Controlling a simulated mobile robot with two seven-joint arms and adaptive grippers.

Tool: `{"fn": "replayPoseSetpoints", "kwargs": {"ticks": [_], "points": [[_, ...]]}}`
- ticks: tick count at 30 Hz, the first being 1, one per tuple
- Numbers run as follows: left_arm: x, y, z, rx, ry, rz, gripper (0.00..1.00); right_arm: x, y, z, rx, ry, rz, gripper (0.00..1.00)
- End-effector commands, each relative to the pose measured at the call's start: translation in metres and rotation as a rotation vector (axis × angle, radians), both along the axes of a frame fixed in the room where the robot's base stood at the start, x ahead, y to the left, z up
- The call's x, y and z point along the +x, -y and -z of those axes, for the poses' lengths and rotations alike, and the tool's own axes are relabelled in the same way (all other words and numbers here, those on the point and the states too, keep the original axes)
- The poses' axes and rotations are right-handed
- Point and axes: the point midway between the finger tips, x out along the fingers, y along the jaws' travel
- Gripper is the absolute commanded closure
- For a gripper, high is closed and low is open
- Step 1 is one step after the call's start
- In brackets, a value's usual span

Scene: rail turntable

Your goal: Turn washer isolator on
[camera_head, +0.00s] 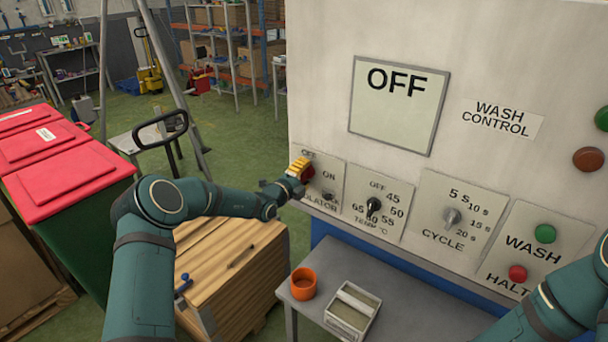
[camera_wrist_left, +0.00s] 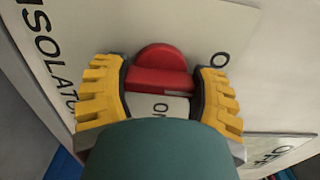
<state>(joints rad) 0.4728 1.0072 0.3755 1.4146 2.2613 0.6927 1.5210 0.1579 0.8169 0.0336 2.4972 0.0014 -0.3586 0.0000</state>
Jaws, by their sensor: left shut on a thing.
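The red isolator knob (camera_wrist_left: 158,60) sits on the isolator plate (camera_head: 333,168) at the left of the wash control panel. The plate is marked OFF at upper left and ON at right. My left gripper (camera_head: 299,168), with yellow ribbed fingers, is at the knob. In the left wrist view a finger stands on each side of the knob, and the gripper is shut on it. The gripper mostly hides the knob in the head view. The display (camera_head: 398,112) above reads OFF. Only part of my right arm shows at lower right; its gripper is out of view.
The temperature dial (camera_head: 373,206), cycle dial (camera_head: 452,217), green wash button (camera_head: 545,233) and red halt button (camera_head: 517,273) are to the right. Below stands a grey table (camera_head: 318,318) with an orange cup (camera_head: 304,283) and a tray (camera_head: 352,309). A wooden crate (camera_head: 226,270) and red-lidded bins (camera_head: 62,172) are left.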

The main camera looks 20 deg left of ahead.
Motion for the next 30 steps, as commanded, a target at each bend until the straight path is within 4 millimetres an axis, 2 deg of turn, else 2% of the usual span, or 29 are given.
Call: {"fn": "replayPoseSetpoints", "kwargs": {"ticks": [8,17,30], "points": [[0.000,0.000,0.001,0.147,0.053,0.000,0.73,0.000,0.000,0.008,0.000,0.001,0.001,1.00],[0.000,0.000,0.002,0.405,0.147,-0.001,0.73,0.000,-0.001,0.024,-0.003,0.000,0.002,1.00],[0.000,0.000,0.003,0.800,0.292,0.000,0.73,0.001,-0.002,0.062,-0.010,-0.001,0.003,1.00]]}}
